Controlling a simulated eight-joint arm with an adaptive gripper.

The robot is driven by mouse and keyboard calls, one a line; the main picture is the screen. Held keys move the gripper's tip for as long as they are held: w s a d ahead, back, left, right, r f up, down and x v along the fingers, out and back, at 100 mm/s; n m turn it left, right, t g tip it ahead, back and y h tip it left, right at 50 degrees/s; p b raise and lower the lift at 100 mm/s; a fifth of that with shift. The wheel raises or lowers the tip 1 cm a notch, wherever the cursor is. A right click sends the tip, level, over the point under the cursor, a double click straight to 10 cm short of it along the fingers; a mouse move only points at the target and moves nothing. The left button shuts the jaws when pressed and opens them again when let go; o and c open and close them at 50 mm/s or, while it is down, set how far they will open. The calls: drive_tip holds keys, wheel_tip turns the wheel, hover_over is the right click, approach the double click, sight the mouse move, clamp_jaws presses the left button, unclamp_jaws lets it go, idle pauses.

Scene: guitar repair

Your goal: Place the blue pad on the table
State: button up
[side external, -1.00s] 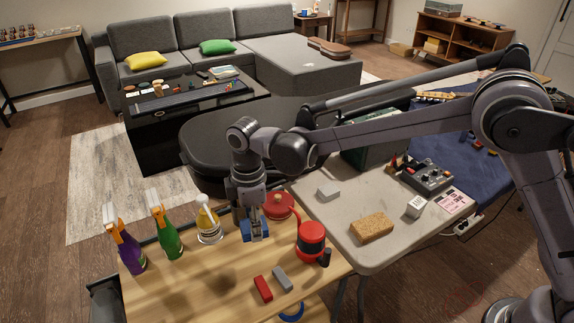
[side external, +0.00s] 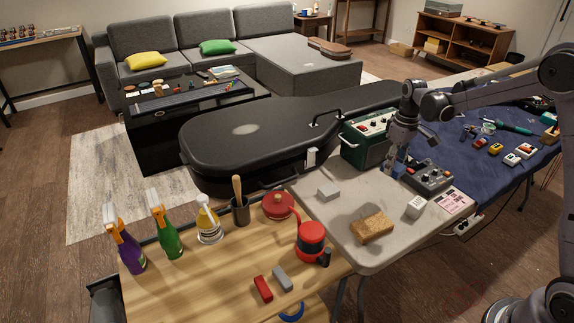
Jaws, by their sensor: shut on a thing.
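My gripper (side external: 396,164) is at the back of the pale grey table (side external: 335,225), between the green amplifier and the grey control box. It is shut on the blue pad (side external: 397,171), which shows only as a small blue patch at the fingertips. My gripper hides part of the pad. I cannot tell whether the pad touches the tabletop.
The green amplifier (side external: 365,140) is left of my gripper and the control box (side external: 428,178) is right. The wooden table (side external: 225,280) holds spray bottles and a red kettle.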

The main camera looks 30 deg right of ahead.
drive_tip(key=s+d+m, duration=0.2)
drive_tip(key=s+d, duration=0.1)
drive_tip(key=d, duration=0.3)
hover_over(369, 193)
wheel_tip(369, 193, down, 7)
drive_tip(key=shift+f, duration=2.1)
drive_tip(key=shift+f, duration=0.1)
drive_tip(key=o, duration=0.8)
drive_tip(key=shift+o, duration=0.2)
